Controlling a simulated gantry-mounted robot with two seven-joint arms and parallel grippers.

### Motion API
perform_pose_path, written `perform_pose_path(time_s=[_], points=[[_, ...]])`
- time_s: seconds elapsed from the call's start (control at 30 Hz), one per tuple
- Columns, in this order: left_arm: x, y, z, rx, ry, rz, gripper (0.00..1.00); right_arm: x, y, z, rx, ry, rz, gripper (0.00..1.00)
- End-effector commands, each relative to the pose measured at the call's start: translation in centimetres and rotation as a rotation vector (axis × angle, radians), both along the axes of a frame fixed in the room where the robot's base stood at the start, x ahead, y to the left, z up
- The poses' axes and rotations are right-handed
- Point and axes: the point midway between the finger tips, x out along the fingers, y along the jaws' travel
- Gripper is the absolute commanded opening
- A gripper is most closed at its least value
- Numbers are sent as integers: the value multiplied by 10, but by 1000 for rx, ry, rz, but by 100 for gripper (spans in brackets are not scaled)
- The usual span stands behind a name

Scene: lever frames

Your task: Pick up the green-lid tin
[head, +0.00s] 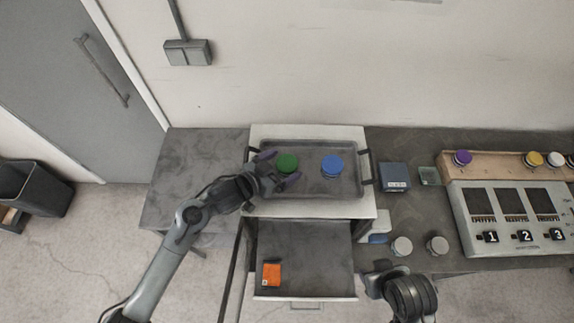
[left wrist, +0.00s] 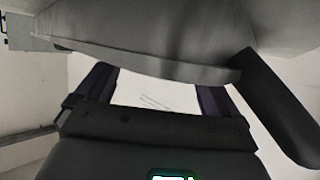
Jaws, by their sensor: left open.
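The green-lid tin (head: 287,163) stands on the left side of a dark grey tray (head: 310,193). My left gripper (head: 281,168) is open in the head view, one finger on either side of the tin. I cannot tell whether the fingers touch it. The left wrist view shows the two spread fingers (left wrist: 157,90) with pale surface between them; the tin cannot be made out there. My right arm shows at the bottom edge of the head view, and its fingers are not clear.
A blue-lid tin (head: 332,166) stands right of the green one on the tray. Below is an open drawer (head: 315,270) holding an orange box (head: 272,274). A dark blue box (head: 394,177), two grey-topped tins (head: 402,246) and a numbered lever panel (head: 512,222) are to the right.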

Motion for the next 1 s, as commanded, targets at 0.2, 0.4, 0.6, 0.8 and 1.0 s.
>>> perform_pose_path(time_s=[0.2, 0.4, 0.6, 0.8, 1.0], points=[[0, 0, 0, 0, 0, 0, 73, 0, 1, 0, 4, 0, -3, 45], [0, 1, 0, 0, 0, 1, 42, 0, 2, 0, 9, -1, -5, 45], [0, 1, 1, 0, -1, 1, 31, 0, 3, 0, 12, 0, -8, 45], [0, 1, 3, 0, -1, 1, 31, 0, 3, 0, 12, 0, -8, 45], [1, 0, 18, -2, -5, 0, 31, 0, 3, -1, 10, 1, -6, 45]])
